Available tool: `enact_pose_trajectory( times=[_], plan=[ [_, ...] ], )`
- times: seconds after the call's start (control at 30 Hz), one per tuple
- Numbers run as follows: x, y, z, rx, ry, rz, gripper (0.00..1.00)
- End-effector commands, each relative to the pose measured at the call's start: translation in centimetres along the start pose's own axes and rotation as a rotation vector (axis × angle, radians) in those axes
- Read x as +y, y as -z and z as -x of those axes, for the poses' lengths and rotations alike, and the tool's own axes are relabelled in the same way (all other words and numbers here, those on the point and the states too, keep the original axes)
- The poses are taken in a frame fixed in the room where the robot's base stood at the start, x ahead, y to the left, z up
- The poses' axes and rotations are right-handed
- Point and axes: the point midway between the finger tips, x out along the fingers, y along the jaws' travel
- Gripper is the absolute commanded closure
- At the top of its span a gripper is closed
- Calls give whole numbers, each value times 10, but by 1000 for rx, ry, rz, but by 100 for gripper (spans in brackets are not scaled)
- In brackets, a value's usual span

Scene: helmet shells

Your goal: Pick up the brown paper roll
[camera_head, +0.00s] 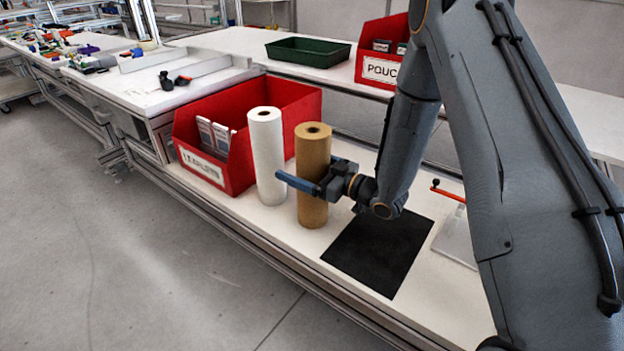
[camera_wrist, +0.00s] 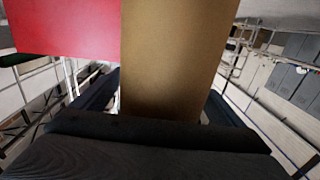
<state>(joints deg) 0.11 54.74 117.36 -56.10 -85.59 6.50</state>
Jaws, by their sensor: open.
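The brown paper roll (camera_head: 313,150) stands upright on the white bench, just right of a white roll (camera_head: 266,155). In the wrist view the brown roll (camera_wrist: 175,60) fills the middle, close up, between the two fingers. My gripper (camera_head: 300,184) is level and open around the roll at about mid-height, with one blue finger crossing in front of it. The other finger is mostly hidden behind the roll in the head view. The wrist view shows my gripper (camera_wrist: 165,100) with a dark finger on each side of the roll; I cannot tell whether either touches it.
A red bin (camera_head: 290,100) with boxes in it stands behind and left of the rolls; it also shows in the wrist view (camera_wrist: 65,28). A black mat (camera_head: 378,250) lies right of the brown roll. A clear plate with a red-handled tool (camera_head: 449,191) lies farther right.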

Motion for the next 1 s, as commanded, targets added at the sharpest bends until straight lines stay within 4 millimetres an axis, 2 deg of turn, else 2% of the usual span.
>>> enact_pose_trajectory(
  times=[0.1,0.53,0.83,1.0],
  plan=[
    [0,0,0,0,0,-1,10],
    [0,0,1,-1,-1,-1,83],
    [0,4,0,3,0,1,84],
    [0,23,0,5,0,2,84]
  ],
)
